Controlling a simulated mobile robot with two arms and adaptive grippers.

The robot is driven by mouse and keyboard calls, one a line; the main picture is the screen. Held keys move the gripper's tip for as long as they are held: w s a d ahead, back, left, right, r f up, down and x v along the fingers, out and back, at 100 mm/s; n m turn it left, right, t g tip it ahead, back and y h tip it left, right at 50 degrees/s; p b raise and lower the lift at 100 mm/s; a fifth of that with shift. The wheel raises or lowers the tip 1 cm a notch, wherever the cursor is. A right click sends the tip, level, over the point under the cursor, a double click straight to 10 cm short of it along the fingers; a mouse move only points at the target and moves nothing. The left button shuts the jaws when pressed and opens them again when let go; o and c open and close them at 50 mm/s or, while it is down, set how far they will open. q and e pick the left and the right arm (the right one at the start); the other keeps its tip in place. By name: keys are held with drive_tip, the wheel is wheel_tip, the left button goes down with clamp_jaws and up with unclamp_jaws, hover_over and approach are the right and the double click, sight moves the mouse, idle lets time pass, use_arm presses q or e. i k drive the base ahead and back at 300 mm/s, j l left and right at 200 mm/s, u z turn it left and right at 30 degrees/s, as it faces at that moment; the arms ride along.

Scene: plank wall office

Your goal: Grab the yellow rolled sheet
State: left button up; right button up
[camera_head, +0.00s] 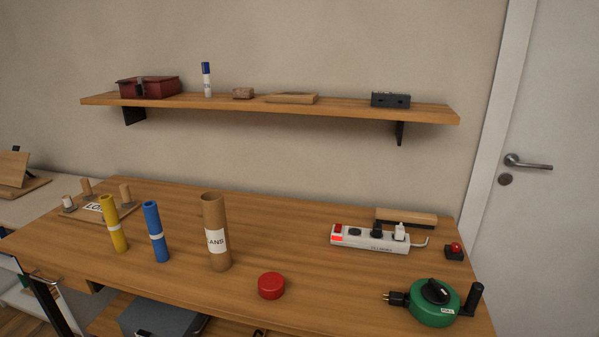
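The yellow rolled sheet (113,224) stands upright on the left part of the wooden desk, with a pale band around its middle. A blue rolled sheet (156,232) with a similar band stands just to its right. A wider brown cardboard tube (215,231) with a white label stands further right. Neither of my grippers is in view, and nothing touches the yellow roll.
Behind the yellow roll is a wooden board with pegs (72,212). A red round cap (271,286), a white power strip (370,238) and a green reel (434,304) lie to the right on the desk (300,240). A shelf (350,107) hangs above.

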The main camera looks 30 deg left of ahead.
sight(110, 215)
drive_tip(key=u, duration=0.5)
drive_tip(key=j+u, duration=0.1)
drive_tip(key=u, duration=0.85)
drive_tip(key=j+u, duration=0.1)
drive_tip(key=u, duration=0.4)
drive_tip(key=i+j, duration=0.6)
